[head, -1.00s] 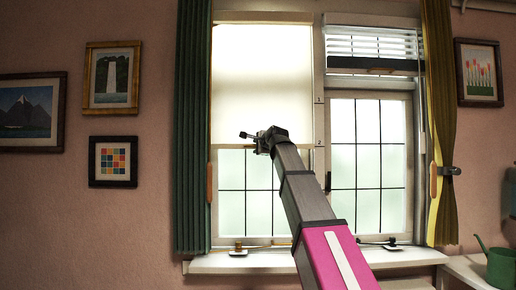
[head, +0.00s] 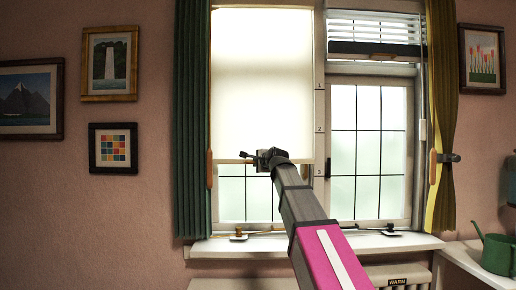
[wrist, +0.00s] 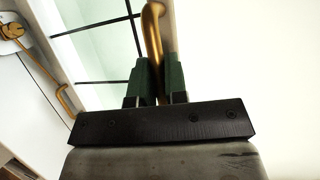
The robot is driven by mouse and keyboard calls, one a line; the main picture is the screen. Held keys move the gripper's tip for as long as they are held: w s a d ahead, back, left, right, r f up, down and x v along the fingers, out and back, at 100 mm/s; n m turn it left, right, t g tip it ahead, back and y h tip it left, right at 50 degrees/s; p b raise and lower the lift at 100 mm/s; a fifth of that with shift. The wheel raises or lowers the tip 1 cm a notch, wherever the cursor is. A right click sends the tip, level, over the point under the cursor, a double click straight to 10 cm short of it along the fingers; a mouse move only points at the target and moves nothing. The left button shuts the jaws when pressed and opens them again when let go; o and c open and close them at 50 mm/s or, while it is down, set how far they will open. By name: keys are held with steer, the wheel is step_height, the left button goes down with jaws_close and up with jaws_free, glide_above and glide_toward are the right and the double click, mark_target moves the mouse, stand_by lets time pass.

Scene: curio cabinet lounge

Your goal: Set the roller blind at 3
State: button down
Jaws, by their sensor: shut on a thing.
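The cream roller blind (head: 262,85) hangs over the left window. Its bottom edge is between the scale marks 2 (head: 319,129) and 3 (head: 319,172), a little above 3. Mark 1 (head: 319,86) is higher on the same post. My gripper (head: 268,158) is at the blind's bottom edge. In the wrist view, the green fingers of my gripper (wrist: 160,88) are shut on a brass pull (wrist: 153,35). The blind (wrist: 240,60) fills the right of that view.
A green curtain (head: 193,120) hangs left of the blind and a yellow curtain (head: 440,110) hangs at the right. A slatted blind (head: 373,27) covers the top of the right window. The sill (head: 300,245) and a radiator (head: 235,284) are below. A green watering can (head: 496,253) stands at right.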

step_height(320, 180, down, 7)
steer(key=shift+f, duration=0.15)
stand_by(0.4)
steer(key=c, duration=1.2)
jaws_free()
steer(key=shift+o, duration=0.2)
steer(key=shift+s, duration=0.15)
steer(key=v, duration=1)
steer(key=shift+s+d, duration=0.2)
steer(key=shift+s, duration=0.05)
